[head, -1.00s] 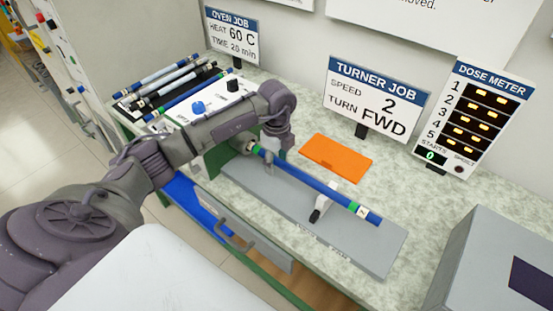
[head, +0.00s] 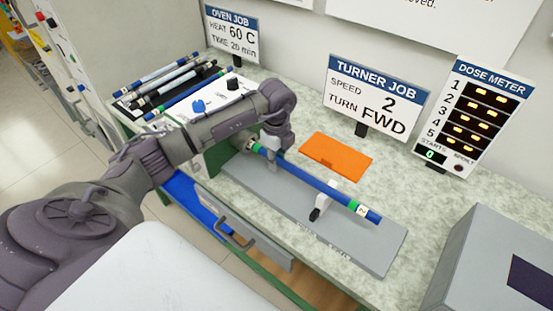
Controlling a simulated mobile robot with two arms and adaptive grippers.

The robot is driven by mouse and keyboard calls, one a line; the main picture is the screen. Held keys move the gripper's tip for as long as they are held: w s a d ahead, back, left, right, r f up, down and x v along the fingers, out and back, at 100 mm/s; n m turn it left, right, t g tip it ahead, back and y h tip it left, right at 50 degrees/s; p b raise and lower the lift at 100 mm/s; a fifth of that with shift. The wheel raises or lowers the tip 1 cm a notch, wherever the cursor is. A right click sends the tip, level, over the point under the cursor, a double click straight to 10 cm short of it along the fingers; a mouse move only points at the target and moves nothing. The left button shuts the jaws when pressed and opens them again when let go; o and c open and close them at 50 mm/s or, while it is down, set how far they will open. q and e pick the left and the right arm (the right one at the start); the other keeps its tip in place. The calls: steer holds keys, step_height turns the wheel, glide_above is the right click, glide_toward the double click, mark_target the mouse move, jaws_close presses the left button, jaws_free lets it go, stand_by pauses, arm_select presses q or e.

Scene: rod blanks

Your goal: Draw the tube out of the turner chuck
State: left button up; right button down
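The blue tube (head: 318,184) lies along the turner, sloping from the chuck (head: 239,142) at upper left to its free end at lower right. It has green bands and a white label near the free end. A white rest (head: 323,207) with a black knob stands under its outer part. My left gripper (head: 272,158) points down at the tube just outside the chuck, with one finger showing on the near side. The other finger is hidden, so its grip cannot be made out. The tube's inner end is hidden at the chuck. My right gripper is out of view.
The turner's grey base plate (head: 375,248) lies on the speckled bench. An orange mat (head: 336,156) lies behind the tube. A rack of several tubes (head: 170,82) stands at the back left, and a grey box (head: 490,260) at the right. Signs stand along the back.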

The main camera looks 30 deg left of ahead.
mark_target(296, 168)
arm_select(q)
steer(key=shift+d, duration=0.15)
steer(key=shift+c, duration=0.3)
steer(key=shift+s+d+r+p, duration=0.1)
steer(key=shift+d+p, duration=0.35)
steer(key=shift+d, duration=0.7)
steer(key=shift+s+d+p, duration=0.15)
steer(key=shift+d+p, duration=0.35)
steer(key=shift+d, duration=1.4)
steer(key=shift+r+p, duration=0.65)
steer(key=shift+r, duration=0.1)
step_height(296, 168, up, 8)
steer(key=p, duration=0.5)
steer(key=shift+f+p, duration=0.2)
steer(key=shift+p, duration=0.2)
